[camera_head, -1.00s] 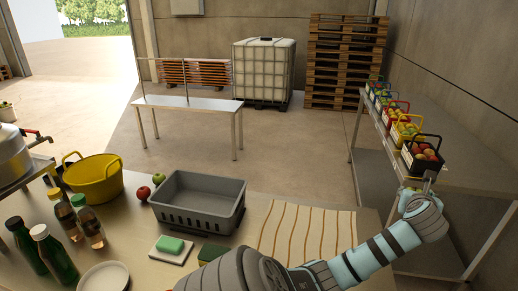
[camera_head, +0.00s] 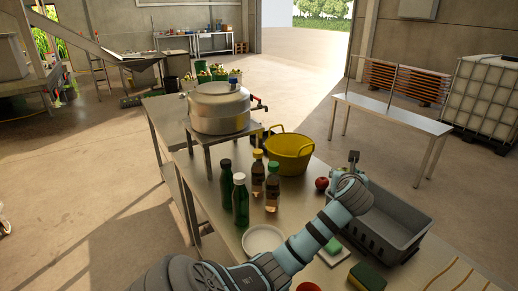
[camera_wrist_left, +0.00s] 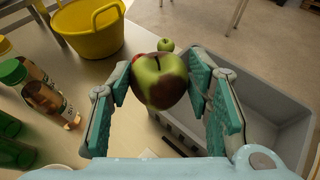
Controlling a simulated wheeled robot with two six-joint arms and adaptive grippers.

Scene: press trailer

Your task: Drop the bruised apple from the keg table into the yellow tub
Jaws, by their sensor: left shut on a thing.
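The bruised apple (camera_wrist_left: 158,80), green with a large brown patch, sits between the two fingers of my left gripper (camera_wrist_left: 160,88) in the left wrist view. My left gripper (camera_head: 354,160) is shut on it. In the head view the gripper is by the grey crate's far left corner, and the held apple is hidden there. The yellow tub (camera_head: 290,154) stands on the steel table, left of the gripper and apart from it. It also shows at the top left of the wrist view (camera_wrist_left: 90,32). My right gripper is not in view.
A red apple (camera_head: 322,184) and a green apple (camera_wrist_left: 165,45) lie on the table between tub and crate. The grey crate (camera_head: 388,240) is to the right. Several bottles (camera_head: 241,200), a white plate (camera_head: 263,240) and a steel pot (camera_head: 218,107) stand nearby. A sponge (camera_head: 367,277) lies in front.

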